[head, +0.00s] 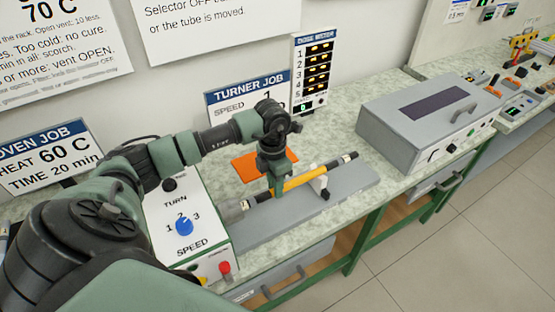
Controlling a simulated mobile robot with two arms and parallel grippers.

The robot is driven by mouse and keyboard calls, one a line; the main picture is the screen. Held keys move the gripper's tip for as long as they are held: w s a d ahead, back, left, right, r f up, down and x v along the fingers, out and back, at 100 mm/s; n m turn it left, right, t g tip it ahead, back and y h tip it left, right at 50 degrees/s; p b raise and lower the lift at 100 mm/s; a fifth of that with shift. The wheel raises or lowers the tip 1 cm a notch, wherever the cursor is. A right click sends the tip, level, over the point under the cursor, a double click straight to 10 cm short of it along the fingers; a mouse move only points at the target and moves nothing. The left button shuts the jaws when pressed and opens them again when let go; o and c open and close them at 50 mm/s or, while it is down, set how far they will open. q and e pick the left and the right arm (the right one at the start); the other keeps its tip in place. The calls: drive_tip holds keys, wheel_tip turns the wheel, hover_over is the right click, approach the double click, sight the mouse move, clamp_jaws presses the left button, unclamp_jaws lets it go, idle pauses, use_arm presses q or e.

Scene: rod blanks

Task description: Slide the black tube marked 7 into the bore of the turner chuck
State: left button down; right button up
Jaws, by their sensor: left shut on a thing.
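The turner's grey chuck (233,210) is at the tube's lower left end. That end meets or nearly meets the chuck; whether it is inside the bore I cannot tell. My right gripper is not in view.
The turner's white control box (188,245) with a blue knob (184,226) stands at the left. An orange sheet (250,167) lies behind the tube. A grey oven-like box (430,115) stands to the right. Free bench lies between the bed and that box.

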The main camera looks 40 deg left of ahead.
use_arm(q)
drive_tip(key=shift+s+a, duration=0.15)
drive_tip(key=shift+s, duration=0.15)
drive_tip(key=c, duration=1.2)
unclamp_jaws()
drive_tip(key=shift+o, duration=0.2)
drive_tip(key=r+b, duration=0.1)
drive_tip(key=r, duration=0.2)
drive_tip(key=r+b, duration=0.1)
drive_tip(key=r, duration=0.2)
drive_tip(key=shift+w+a+r, duration=0.15)
drive_tip(key=shift+a+r, duration=0.05)
drive_tip(key=shift+r, duration=0.75)
